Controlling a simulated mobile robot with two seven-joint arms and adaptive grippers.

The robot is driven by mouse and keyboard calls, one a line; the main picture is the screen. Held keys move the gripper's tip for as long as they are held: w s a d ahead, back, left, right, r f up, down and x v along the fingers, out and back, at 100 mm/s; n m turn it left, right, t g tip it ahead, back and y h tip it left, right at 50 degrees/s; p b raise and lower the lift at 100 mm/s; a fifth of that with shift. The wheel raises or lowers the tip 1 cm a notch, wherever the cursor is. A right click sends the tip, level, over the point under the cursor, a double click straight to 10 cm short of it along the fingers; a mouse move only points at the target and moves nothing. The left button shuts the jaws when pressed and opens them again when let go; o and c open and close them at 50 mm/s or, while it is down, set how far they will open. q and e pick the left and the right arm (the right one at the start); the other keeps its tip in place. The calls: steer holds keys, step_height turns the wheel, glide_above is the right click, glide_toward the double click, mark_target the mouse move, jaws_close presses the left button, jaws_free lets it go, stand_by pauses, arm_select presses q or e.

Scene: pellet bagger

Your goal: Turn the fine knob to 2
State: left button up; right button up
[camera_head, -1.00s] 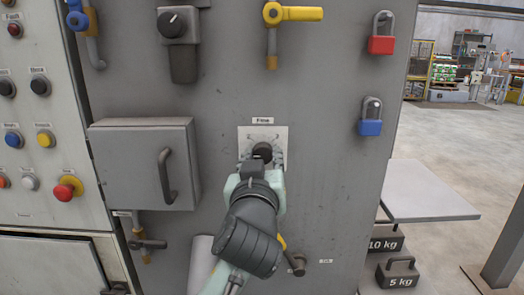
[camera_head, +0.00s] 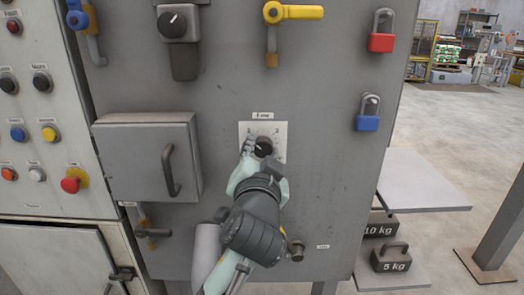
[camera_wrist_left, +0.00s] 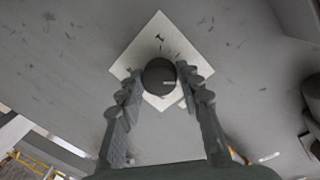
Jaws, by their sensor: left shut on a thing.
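The fine knob (camera_head: 264,146) is a round dark knob on a white dial plate (camera_head: 281,129) with a label reading Fine above it, on the grey cabinet front. My left gripper (camera_head: 262,154) reaches up to it from below and is shut on it. In the left wrist view the knob (camera_wrist_left: 159,76) sits between the two fingertips, and the plate (camera_wrist_left: 155,30) looks turned like a diamond. A short white line shows on the knob. The scale figures are too small to read, and the fingers hide part of the plate. My right gripper is not in view.
A grey box with a handle (camera_head: 148,160) stands out left of the knob. Above are a yellow-handled valve (camera_head: 293,13) and another black knob (camera_head: 174,22). A pipe stub (camera_head: 295,249) lies below right.

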arm_select(q)
steer(key=shift+r, duration=0.15)
stand_by(0.4)
steer(key=o, duration=1.2)
steer(key=shift+w, duration=0.1)
steer(key=shift+c, duration=0.2)
steer(key=s, duration=1.2)
steer(key=shift+a+r, duration=0.2)
steer(key=shift+a, duration=0.05)
